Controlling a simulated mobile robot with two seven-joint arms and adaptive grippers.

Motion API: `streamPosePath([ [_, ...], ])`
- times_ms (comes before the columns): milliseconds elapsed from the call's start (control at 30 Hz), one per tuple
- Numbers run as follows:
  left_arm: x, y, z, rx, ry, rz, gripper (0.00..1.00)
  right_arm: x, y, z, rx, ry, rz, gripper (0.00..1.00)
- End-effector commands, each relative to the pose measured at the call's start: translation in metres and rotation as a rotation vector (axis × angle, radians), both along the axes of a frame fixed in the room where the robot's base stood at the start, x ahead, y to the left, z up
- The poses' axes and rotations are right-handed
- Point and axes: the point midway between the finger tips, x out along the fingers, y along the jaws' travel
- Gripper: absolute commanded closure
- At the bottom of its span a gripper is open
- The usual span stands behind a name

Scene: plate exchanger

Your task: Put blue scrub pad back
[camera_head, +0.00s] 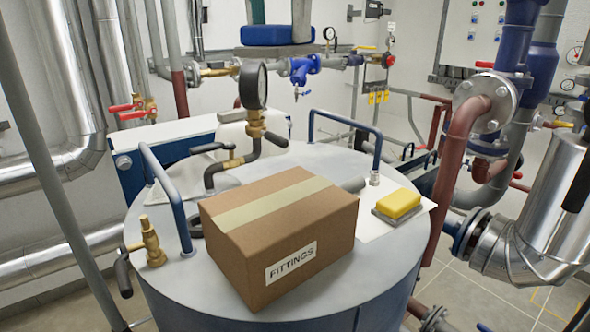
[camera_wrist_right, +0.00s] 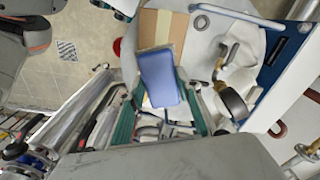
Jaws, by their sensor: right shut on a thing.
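The blue scrub pad (camera_head: 277,35), with a grey underside, is held in the air near the top of the head view, beyond the tank top. My right gripper (camera_head: 279,12) is shut on it, with one finger at each side. In the wrist view the pad (camera_wrist_right: 160,78) sits between the green-lined fingers of the right gripper (camera_wrist_right: 158,112). A yellow scrub pad (camera_head: 398,203) with a grey base lies on a white sheet (camera_head: 421,206) at the right of the tank top. My left gripper is not in view.
A cardboard box (camera_head: 265,230) marked FITTINGS fills the front middle of the round tank top (camera_head: 360,283). A gauge (camera_head: 256,86) on a bent pipe and blue handles (camera_head: 168,195) (camera_head: 345,120) stand up around it. Pipes and valves line the back and right.

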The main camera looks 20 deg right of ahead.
Motion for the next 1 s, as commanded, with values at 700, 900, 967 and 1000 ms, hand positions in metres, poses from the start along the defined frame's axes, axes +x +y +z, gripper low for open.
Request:
streamPosePath([
  [700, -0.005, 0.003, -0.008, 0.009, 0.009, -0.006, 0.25, -0.001, 0.001, -0.127, 0.002, 0.004, 0.022, 0.93],
  [900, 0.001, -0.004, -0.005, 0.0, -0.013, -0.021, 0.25, 0.0, 0.001, -0.155, 0.001, 0.002, 0.019, 0.93],
  [967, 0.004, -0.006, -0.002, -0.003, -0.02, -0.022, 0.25, 0.0, 0.001, -0.157, 0.001, 0.001, 0.019, 0.93],
  [1000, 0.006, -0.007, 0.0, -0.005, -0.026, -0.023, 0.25, 0.0, 0.001, -0.159, 0.0, 0.001, 0.019, 0.93],
])
